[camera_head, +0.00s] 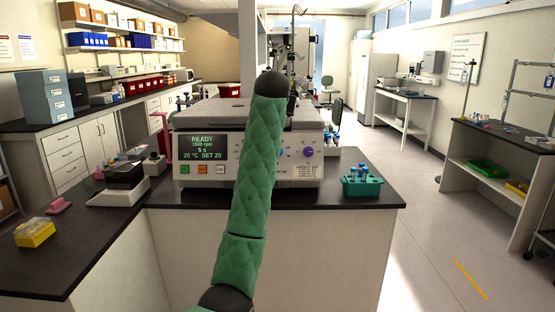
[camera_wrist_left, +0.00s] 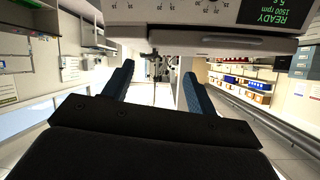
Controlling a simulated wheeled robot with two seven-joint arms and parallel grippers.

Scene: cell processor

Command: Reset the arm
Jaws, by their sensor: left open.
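One of my arms stands upright in the middle of the head view, with a green padded link and dark joints; its gripper is not visible there. In the left wrist view my left gripper (camera_wrist_left: 157,76) has its two blue fingers spread apart, with nothing between them. The wrist picture looks upside down. A white benchtop machine (camera_head: 300,172) with a grey top stands behind the arm in the head view. Its screen reads READY, 1500 rpm, 20 °C. The machine (camera_wrist_left: 215,42) also fills the top of the left wrist view. My right gripper is not in view.
A teal rack (camera_head: 362,187) with tubes stands right of the machine on the black bench (camera_head: 270,195). A small black-and-white device (camera_head: 125,180) stands to its left, and a yellow rack (camera_head: 35,233) lies at far left. Open floor is at the right, before a side table (camera_head: 500,140).

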